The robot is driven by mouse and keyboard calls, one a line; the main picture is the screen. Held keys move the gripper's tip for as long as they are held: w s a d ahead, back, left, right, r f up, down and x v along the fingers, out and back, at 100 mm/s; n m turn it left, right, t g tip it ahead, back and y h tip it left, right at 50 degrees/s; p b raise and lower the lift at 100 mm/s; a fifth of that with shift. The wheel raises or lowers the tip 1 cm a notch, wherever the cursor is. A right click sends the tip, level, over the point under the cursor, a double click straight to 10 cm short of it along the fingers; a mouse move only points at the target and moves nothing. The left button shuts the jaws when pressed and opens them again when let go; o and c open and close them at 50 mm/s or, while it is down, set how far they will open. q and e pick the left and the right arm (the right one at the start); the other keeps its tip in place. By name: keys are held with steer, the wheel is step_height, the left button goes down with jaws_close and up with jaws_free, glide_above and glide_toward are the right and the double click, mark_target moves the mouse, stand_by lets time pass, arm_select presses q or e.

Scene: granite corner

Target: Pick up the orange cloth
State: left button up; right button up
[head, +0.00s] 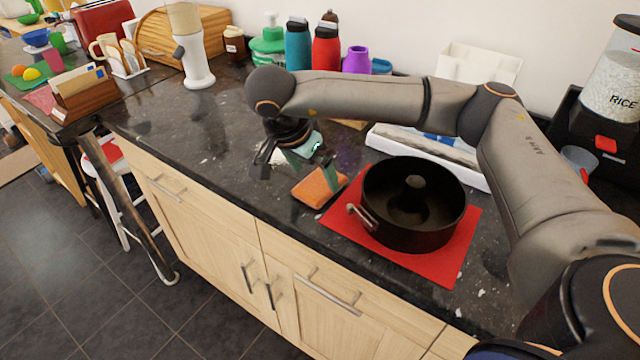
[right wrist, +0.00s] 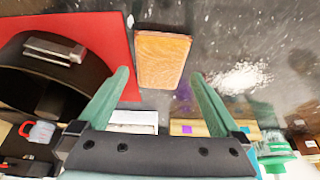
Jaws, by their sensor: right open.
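The orange cloth (head: 319,187) lies folded and flat on the dark granite counter, close to the front edge, left of the red mat. In the right wrist view the orange cloth (right wrist: 162,60) shows ahead, roughly centred beyond the fingertips. My right gripper (head: 294,162) is above the counter just behind and left of the cloth, apart from it. In the right wrist view its two green fingers (right wrist: 160,76) are spread wide with nothing between them. My left gripper is not in view.
A black ring pan (head: 413,229) with a metal clasp stands on the red mat (head: 449,264), right of the cloth. Bottles, including a teal one (head: 298,46) and a red one (head: 326,48), stand along the wall. The counter (head: 180,128) left of my gripper is clear.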

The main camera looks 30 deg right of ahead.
mark_target(320, 182)
steer(key=x, duration=0.2)
steer(key=shift+d+f, duration=0.25)
steer(key=shift+d, duration=0.1)
steer(key=shift+w+f, duration=0.1)
steer(key=shift+f, duration=0.15)
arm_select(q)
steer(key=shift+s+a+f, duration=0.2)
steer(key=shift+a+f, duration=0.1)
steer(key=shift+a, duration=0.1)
arm_select(e)
steer(key=shift+f, duration=0.15)
steer(key=c, duration=1.1)
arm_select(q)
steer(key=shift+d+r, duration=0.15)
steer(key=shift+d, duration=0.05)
arm_select(e)
steer(key=shift+c, duration=0.2)
